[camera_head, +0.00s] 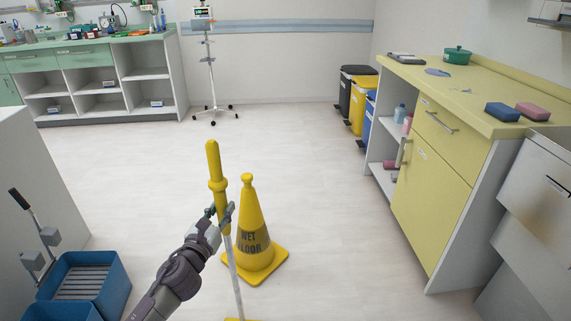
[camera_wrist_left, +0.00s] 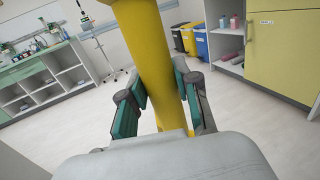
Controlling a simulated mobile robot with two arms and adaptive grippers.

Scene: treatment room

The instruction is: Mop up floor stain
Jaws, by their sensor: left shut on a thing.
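A mop with a yellow grip (camera_head: 216,170) and a pale pole (camera_head: 234,272) stands nearly upright in front of me. My left gripper (camera_head: 222,213) is shut on the lower part of its yellow grip. In the left wrist view the yellow handle (camera_wrist_left: 150,60) passes between the green-padded fingers of the left gripper (camera_wrist_left: 160,108). A bit of yellow shows at the pole's foot at the bottom edge; the mop head is mostly out of view. No stain is visible on the floor (camera_head: 140,170). My right gripper is not in view.
A yellow wet-floor cone (camera_head: 250,215) stands just right of the mop. A blue mop bucket (camera_head: 112,268) with a wringer is at the lower left. A yellow cabinet (camera_head: 428,200) borders the right, with bins (camera_head: 357,95) behind. The floor behind the cone is clear.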

